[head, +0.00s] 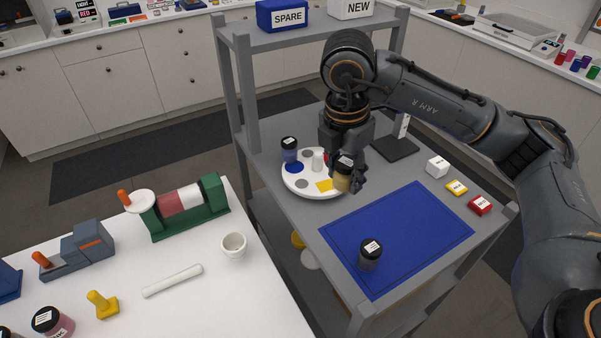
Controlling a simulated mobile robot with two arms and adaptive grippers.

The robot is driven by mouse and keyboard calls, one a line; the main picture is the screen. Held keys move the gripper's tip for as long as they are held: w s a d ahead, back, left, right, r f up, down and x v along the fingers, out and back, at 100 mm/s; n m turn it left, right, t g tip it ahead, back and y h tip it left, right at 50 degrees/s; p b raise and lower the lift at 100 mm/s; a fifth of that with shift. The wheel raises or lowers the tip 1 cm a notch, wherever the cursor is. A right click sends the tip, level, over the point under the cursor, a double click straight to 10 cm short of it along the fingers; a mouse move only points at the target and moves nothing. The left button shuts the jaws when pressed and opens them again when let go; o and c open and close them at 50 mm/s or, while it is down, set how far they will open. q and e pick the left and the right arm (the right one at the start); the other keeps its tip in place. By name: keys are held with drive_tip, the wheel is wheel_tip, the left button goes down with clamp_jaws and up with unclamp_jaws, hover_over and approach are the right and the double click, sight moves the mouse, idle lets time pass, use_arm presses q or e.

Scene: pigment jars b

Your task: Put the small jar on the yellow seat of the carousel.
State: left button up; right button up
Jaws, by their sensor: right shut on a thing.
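My right gripper (352,172) comes down from above and is shut on a small jar (342,177) with a dark lid, a pale label and ochre contents. It holds the jar upright at the right edge of the white carousel (316,194). The yellow seat (325,186) shows just left of the jar's lower part. I cannot tell whether the jar touches the carousel. A blue seat (294,167) and grey seats (302,184) also show. My left gripper is not in view.
Another dark-lidded jar (369,258) stands on the blue mat (415,235) in front. A white block (437,166), a yellow block (456,188) and a red block (480,205) lie at the right. Grey shelf posts (228,80) rise behind. A white bench (200,300) stands at left.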

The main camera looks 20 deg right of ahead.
drive_tip(key=w+d+f, duration=0.1)
drive_tip(key=w+f, duration=0.1)
drive_tip(key=w, duration=0.1)
drive_tip(key=w+d+f+p, duration=0.1)
drive_tip(key=w+f, duration=0.2)
drive_tip(key=w, duration=0.1)
drive_tip(key=w+d+f+p, duration=0.1)
drive_tip(key=w+f, duration=0.2)
drive_tip(key=w, duration=0.1)
drive_tip(key=shift+w+d+f+p, duration=0.2)
drive_tip(key=shift+w+f+p, duration=0.15)
drive_tip(key=shift+f, duration=0.15)
drive_tip(key=shift+w+f+p, duration=0.2)
drive_tip(key=shift+f+p, duration=0.15)
wheel_tip(320, 180, down, 2)
drive_tip(key=shift+f+p, duration=0.1)
drive_tip(key=shift+p, duration=0.65)
drive_tip(key=shift+f, duration=0.25)
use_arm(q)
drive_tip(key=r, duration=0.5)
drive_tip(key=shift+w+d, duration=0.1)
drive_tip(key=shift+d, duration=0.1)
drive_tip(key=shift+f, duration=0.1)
use_arm(e)
drive_tip(key=shift+f, duration=0.1)
